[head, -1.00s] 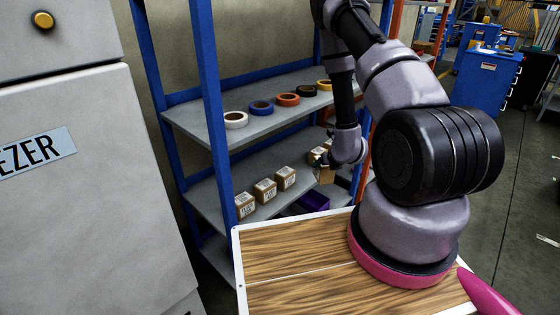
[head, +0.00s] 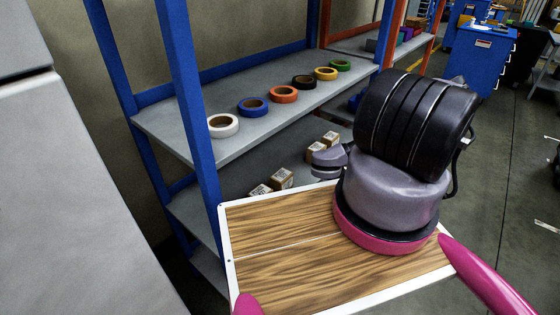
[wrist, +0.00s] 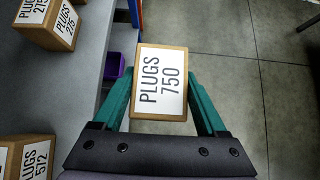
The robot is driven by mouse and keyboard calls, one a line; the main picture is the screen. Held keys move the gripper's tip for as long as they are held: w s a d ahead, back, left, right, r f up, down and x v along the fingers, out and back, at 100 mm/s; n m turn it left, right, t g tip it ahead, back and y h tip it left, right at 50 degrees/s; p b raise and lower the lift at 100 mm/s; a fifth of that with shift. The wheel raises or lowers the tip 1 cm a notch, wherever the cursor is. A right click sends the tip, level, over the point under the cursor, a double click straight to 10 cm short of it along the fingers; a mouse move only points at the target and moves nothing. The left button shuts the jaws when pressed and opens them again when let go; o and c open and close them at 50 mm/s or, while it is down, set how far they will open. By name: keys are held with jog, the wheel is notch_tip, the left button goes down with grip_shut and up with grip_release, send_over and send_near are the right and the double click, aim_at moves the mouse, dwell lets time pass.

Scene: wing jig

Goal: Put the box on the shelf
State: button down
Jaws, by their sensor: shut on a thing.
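In the wrist view, my gripper (wrist: 161,88) is shut on a brown cardboard box (wrist: 160,112) with a white label reading "PLUGS 750". The box sits between the two teal fingers, with grey floor below it. The grey shelf board (wrist: 88,75) is to its left, apart from the box. In the head view, the blue-framed shelf unit (head: 177,80) stands behind my tray. Its lower board (head: 238,172) carries several similar boxes (head: 281,179). My gripper and the held box are hidden in the head view behind my arm.
Several tape rolls (head: 283,95) line the upper board. Other plugs boxes, labelled 275 (wrist: 57,22) and 572 (wrist: 27,155), stand on the shelf at left in the wrist view. A purple bin (wrist: 113,65) lies beyond the board edge. Open floor (wrist: 260,90) is at right.

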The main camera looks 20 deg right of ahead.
jog(key=shift+w+a+f, duration=0.6)
jog(key=shift+w+a, duration=1)
jog(key=shift+w, duration=0.9)
jog(key=shift+w+a+f, duration=0.55)
jog(key=shift+w+a, duration=1.05)
jog(key=shift+w, duration=0.9)
jog(key=shift+w+a+f, duration=0.6)
jog(key=shift+w+a, duration=1)
jog(key=shift+w, duration=0.9)
grip_release()
jog(key=shift+f, duration=0.1)
jog(key=v, duration=0.7)
jog(key=shift+a+r, duration=0.2)
jog(key=shift+r, duration=0.15)
